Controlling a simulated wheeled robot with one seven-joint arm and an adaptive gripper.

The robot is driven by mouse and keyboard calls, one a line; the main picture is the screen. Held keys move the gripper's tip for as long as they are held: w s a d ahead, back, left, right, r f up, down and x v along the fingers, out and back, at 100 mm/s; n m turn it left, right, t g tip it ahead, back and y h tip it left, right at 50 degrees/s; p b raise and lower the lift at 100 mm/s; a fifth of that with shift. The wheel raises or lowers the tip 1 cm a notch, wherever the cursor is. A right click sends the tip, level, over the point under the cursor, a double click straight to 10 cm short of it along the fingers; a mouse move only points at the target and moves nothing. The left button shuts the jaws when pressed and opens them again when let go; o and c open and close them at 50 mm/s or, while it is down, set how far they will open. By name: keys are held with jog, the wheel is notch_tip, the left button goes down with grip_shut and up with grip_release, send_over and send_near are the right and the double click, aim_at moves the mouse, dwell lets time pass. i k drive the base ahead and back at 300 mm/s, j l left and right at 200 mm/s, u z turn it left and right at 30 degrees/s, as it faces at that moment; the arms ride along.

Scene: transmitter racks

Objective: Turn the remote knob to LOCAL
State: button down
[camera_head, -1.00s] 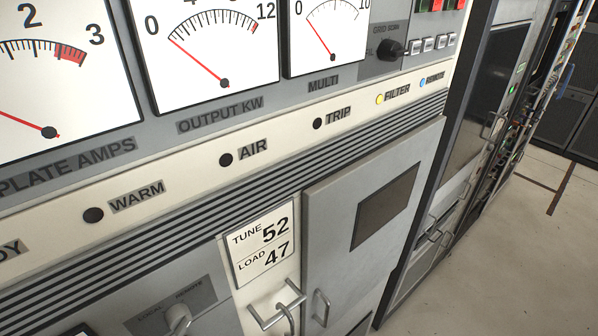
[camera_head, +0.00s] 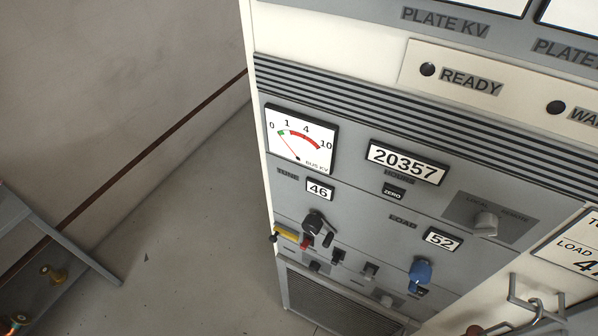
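The remote knob (camera_head: 486,222) is a pale grey knob on a darker grey plate (camera_head: 460,212) at the right of the cabinet's control panel. The word LOCAL is above its left side and a fainter REMOTE label is to its right. I cannot tell which label the knob points to. Nothing touches it in the head view. My gripper is not in view.
Left of the knob are a bus meter (camera_head: 301,139), a 20357 counter (camera_head: 406,162), a black knob (camera_head: 314,223) and a blue knob (camera_head: 420,272). A metal handle (camera_head: 536,300) sticks out at lower right. Open floor (camera_head: 195,250) lies left of the cabinet.

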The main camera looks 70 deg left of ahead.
aim_at(486, 223)
jog(key=u, duration=2)
jog(key=k+j+z, duration=0.2)
jog(key=k+j, duration=0.2)
